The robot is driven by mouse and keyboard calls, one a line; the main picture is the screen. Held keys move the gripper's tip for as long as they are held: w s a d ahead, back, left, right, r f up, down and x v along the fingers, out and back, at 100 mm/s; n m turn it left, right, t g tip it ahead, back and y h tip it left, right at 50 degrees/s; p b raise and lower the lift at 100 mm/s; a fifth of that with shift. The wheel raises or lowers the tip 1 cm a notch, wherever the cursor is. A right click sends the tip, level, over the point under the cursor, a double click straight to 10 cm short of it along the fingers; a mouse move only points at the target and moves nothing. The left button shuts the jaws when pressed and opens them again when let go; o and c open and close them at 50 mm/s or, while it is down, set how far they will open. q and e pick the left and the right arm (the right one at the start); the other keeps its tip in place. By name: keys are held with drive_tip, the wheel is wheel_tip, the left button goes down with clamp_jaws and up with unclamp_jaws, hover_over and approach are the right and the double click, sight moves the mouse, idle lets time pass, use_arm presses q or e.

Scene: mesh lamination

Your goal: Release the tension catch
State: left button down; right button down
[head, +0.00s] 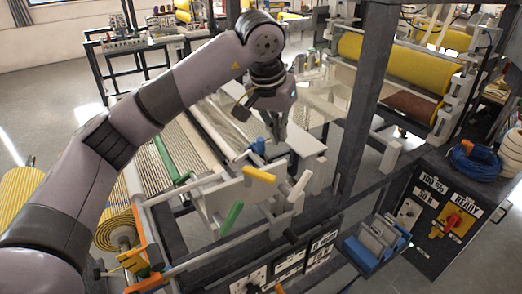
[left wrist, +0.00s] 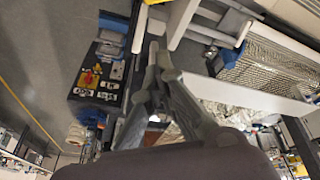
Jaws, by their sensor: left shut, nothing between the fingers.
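My left gripper (head: 281,142) points down above the laminating machine, its fingers closed and empty. It also shows in the left wrist view (left wrist: 158,58), its fingertips together close to a pale bar (left wrist: 140,28); I cannot tell whether they touch. Several coloured levers sit on the machine's near frame: a yellow handle (head: 260,174), a white handle (head: 301,183), a green handle (head: 231,218) and a blue handle (head: 257,147). The blue handle is just left of and below the fingertips in the head view. I cannot tell which lever is the tension catch. My right gripper is out of view.
A dark post (head: 365,90) stands right of my gripper. A control panel (head: 436,218) with a red and yellow switch is at the right. A yellow-striped roll (head: 20,200) and woven mesh (head: 150,167) lie at the left. A grey-blue tray (head: 375,243) is at the front.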

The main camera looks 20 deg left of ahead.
use_arm(q)
wheel_tip(320, 180, down, 8)
drive_tip(key=p, duration=0.6)
drive_tip(key=shift+s+a+f+y+p, duration=0.15)
drive_tip(key=shift+s+a+y+p, duration=0.15)
drive_tip(key=shift+s+a, duration=0.15)
drive_tip(key=shift+w+d, duration=0.1)
drive_tip(key=shift+m, duration=0.3)
